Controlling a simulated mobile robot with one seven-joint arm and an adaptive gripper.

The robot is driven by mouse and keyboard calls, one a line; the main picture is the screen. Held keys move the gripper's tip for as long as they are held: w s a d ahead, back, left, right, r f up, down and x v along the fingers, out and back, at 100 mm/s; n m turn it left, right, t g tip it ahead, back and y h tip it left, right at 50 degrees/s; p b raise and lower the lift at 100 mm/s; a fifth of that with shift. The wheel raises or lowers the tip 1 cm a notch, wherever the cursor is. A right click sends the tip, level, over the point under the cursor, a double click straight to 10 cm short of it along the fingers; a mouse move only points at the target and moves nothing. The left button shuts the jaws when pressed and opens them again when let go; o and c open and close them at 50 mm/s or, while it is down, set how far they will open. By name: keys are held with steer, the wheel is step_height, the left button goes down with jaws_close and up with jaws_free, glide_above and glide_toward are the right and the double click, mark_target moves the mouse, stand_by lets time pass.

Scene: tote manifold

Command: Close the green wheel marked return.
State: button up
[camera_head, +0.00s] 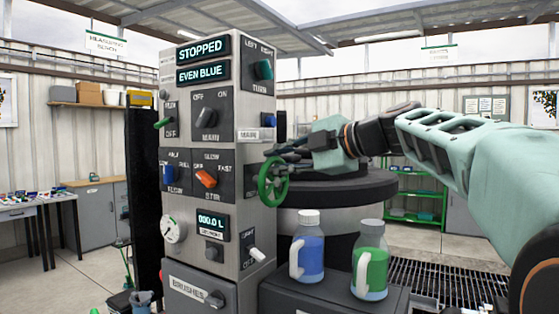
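A green spoked wheel (273,182) is on the right side face of the grey control column. I cannot make out a return mark by it. My gripper (285,164) reaches in from the right. Its dark fingers are at the upper right part of the wheel and overlap it in the picture. I cannot tell whether they touch the rim or how far apart they are.
The column (244,215) carries several knobs, levers and a gauge (173,230); its displays read STOPPED (203,48) and EVEN BLUE (203,73). A blue jug (307,250) and a green jug (370,265) stand on a dark box below my arm. A round dark-rimmed vessel (350,193) is behind.

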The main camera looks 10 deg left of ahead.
jaws_close()
steer(key=shift+w+d, duration=0.1)
steer(key=shift+w, duration=0.05)
